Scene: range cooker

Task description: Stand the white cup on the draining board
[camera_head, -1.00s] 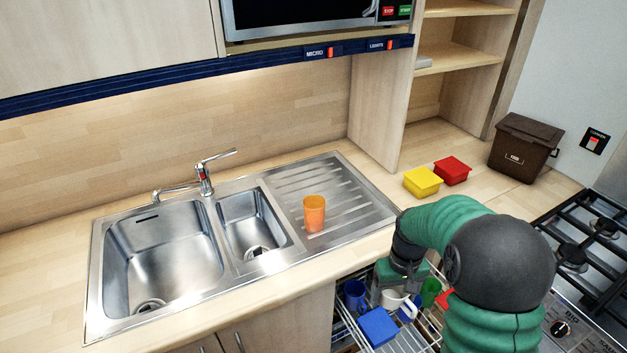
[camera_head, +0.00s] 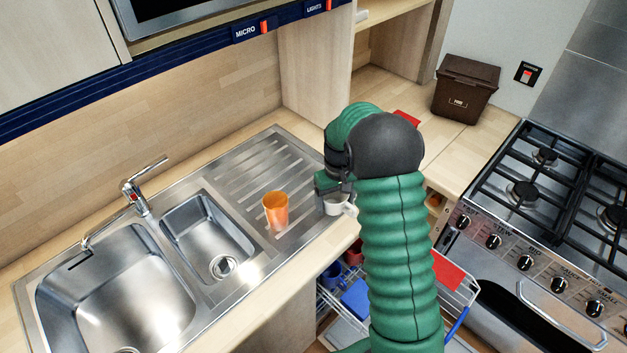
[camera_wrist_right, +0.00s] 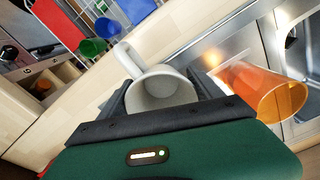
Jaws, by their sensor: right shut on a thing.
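The white cup (camera_head: 336,204) is held in my right gripper (camera_head: 335,190), above the right front edge of the draining board (camera_head: 257,165). In the right wrist view the cup (camera_wrist_right: 160,90) sits between the two dark fingers, its mouth facing the camera and its handle pointing up and left. Whether its base touches the board cannot be told. An orange cup (camera_head: 276,210) stands on the board just left of the gripper; it also shows close by in the right wrist view (camera_wrist_right: 262,92). My left gripper is not in view.
The sink bowls (camera_head: 205,235) lie left of the board. An open dishwasher rack (camera_head: 330,298) with blue, red and green items is below the counter edge. A brown bin (camera_head: 466,88) and a hob (camera_head: 545,175) are at the right. The board's back part is clear.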

